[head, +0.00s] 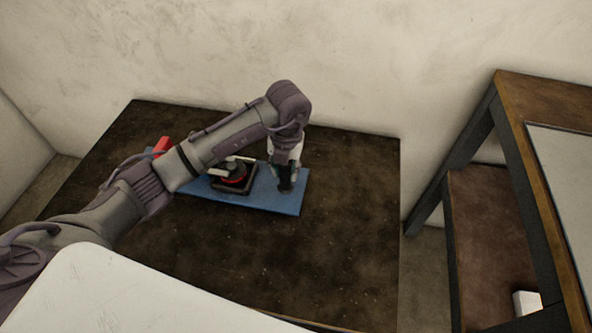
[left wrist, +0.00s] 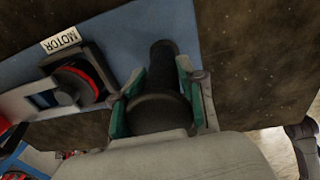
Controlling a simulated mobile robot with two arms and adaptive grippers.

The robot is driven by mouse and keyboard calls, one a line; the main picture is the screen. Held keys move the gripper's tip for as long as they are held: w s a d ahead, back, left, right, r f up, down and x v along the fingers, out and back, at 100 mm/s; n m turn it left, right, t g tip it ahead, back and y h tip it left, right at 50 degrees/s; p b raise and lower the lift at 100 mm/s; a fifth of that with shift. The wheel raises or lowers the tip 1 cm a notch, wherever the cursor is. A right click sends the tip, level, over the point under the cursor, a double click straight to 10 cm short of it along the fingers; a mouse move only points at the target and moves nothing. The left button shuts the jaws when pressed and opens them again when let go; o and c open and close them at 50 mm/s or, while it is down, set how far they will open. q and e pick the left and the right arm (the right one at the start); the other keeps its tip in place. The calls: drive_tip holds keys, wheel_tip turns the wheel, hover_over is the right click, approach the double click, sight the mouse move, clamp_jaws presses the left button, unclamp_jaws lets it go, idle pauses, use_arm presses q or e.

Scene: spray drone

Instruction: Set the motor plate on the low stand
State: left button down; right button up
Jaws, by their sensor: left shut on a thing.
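The blue plate (head: 293,203) lies on or just over a dark brown low table (head: 330,262). It also shows in the left wrist view (left wrist: 112,32), with a white MOTOR label (left wrist: 61,40), so I take it for the motor plate. A black square unit with a red ring (head: 233,178) sits on it. My left gripper (head: 286,184) is at the plate's right end. In the left wrist view, its green-padded fingers (left wrist: 150,95) are shut on a thick black post (left wrist: 161,75) over the plate; its foot is hard to see. My right gripper is out of view.
A red object (head: 161,146) shows at the plate's left end, partly behind my left arm. A taller wood-and-metal bench (head: 512,92) with a lower shelf (head: 487,220) stands at the right, holding a small white block (head: 527,302). The table's right and front are clear; the wall is behind.

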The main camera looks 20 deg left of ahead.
use_arm(q)
drive_tip(key=shift+w+a, duration=0.15)
drive_tip(key=shift+a, duration=0.05)
drive_tip(key=shift+f, duration=2)
drive_tip(key=c, duration=0.6)
unclamp_jaws()
drive_tip(key=shift+d, duration=0.15)
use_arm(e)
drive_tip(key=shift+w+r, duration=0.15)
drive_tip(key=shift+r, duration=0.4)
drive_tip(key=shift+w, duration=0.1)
use_arm(q)
drive_tip(key=shift+r, duration=0.15)
drive_tip(key=r, duration=1.1)
drive_tip(key=shift+d+r+p, duration=0.3)
drive_tip(key=shift+d+p, duration=0.05)
drive_tip(key=shift+p, duration=0.05)
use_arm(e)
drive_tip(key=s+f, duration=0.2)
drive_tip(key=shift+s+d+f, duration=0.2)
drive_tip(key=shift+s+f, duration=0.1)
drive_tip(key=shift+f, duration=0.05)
